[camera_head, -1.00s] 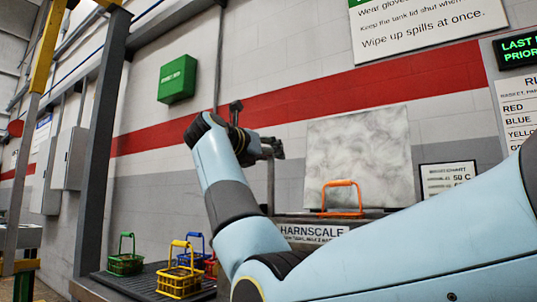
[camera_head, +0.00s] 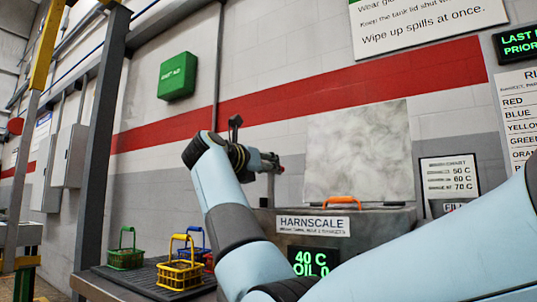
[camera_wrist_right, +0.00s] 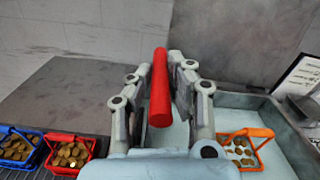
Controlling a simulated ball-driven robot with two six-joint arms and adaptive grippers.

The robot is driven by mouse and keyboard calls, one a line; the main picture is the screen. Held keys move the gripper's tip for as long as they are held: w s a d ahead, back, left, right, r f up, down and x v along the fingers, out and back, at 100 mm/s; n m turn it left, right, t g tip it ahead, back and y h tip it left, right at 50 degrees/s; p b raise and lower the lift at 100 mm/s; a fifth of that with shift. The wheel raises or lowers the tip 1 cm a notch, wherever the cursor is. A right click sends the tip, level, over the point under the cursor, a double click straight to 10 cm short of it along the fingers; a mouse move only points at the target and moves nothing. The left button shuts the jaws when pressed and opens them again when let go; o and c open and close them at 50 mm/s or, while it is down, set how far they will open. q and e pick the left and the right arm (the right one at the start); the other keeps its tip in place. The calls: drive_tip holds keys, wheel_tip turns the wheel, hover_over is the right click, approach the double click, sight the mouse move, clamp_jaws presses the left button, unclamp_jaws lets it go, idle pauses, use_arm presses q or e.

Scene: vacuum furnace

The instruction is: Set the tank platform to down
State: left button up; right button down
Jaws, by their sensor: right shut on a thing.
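My right gripper (camera_head: 272,164) is at the left end of the tank (camera_head: 385,226), labelled HARNSCALE. In the right wrist view its fingers (camera_wrist_right: 161,72) are shut on a red bar-like handle (camera_wrist_right: 159,95). What the handle joins is hidden. An orange basket (camera_head: 342,199) is in the tank; in the head view only its handle top shows above the rim. In the right wrist view the orange basket (camera_wrist_right: 245,134) holds brownish pieces inside the tank's pale walls. The platform beneath it is largely hidden. My left gripper is not in view.
Yellow (camera_head: 180,272), green (camera_head: 125,258), blue and red baskets stand on a dark ribbed rack (camera_head: 150,277) left of the tank. The mottled lid panel (camera_head: 360,150) stands upright behind the tank. A dark post (camera_head: 103,140) rises at left.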

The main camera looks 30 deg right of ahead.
wheel_tip(320, 180, down, 2)
drive_tip(key=shift+f, duration=0.25)
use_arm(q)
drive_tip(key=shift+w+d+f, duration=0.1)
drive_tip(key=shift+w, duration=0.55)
use_arm(e)
drive_tip(key=c, duration=1.6)
unclamp_jaws()
drive_tip(key=o, duration=0.4)
drive_tip(key=shift+w, duration=0.15)
drive_tip(key=shift+c, duration=0.2)
drive_tip(key=shift+s+r, duration=0.2)
drive_tip(key=shift+a, duration=0.15)
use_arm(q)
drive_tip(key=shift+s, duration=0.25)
use_arm(e)
drive_tip(key=v, duration=0.7)
drive_tip(key=shift+s+a, duration=0.1)
